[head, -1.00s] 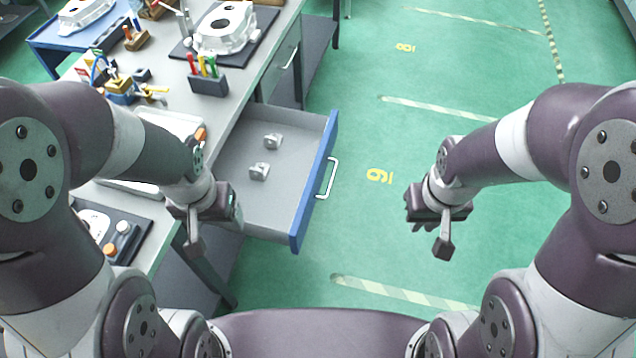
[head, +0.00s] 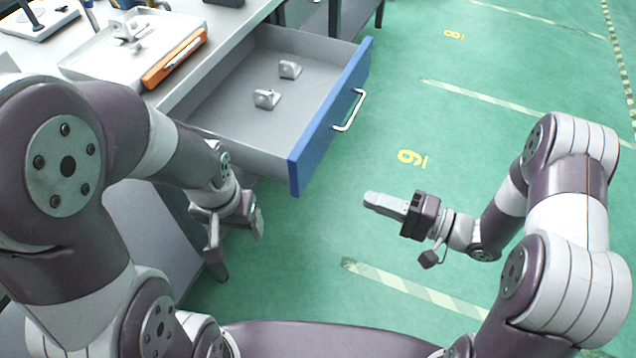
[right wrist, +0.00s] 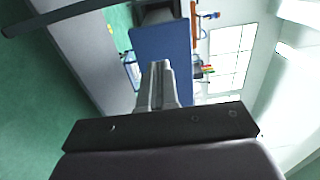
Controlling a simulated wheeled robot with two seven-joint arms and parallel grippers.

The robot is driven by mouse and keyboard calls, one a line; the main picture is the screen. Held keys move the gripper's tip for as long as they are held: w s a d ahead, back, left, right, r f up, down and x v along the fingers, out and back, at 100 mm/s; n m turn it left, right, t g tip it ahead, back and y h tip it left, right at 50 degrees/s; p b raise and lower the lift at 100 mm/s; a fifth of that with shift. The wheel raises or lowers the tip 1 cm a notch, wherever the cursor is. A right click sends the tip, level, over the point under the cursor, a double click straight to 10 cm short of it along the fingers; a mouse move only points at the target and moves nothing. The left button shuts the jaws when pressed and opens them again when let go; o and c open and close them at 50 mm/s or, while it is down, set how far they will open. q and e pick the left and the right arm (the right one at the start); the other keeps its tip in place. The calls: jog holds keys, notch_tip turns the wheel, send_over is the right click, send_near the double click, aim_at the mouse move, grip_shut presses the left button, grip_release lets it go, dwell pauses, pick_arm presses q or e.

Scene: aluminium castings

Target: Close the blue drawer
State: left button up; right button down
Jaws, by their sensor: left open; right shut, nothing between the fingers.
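The blue drawer stands pulled out from the workbench, with its blue front (head: 325,125) facing the open floor and a pale bar handle (head: 350,110) on it. Two small grey metal parts lie inside. My right gripper (head: 370,200) is shut and empty, right of and apart from the drawer front, its fingers pointing left. My left gripper (head: 256,222) is open and empty, near the drawer's near side and clear of the front.
The grey workbench (head: 228,25) carries a light tray with an orange-edged piece (head: 175,60) at upper left. The green floor (head: 480,130) right of the drawer is clear, marked with pale strips and yellow numbers.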

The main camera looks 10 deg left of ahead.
aim_at(302, 175)
jog(key=b+x, duration=0.2)
jog(key=x, duration=1)
jog(key=shift+w+a+f+b, duration=0.1)
jog(key=shift+a+b, duration=0.2)
jog(key=shift+a, duration=0.1)
pick_arm(q)
notch_tip(302, 175, down, 3)
jog(key=shift+r, duration=0.1)
pick_arm(e)
jog(key=shift+a, duration=0.1)
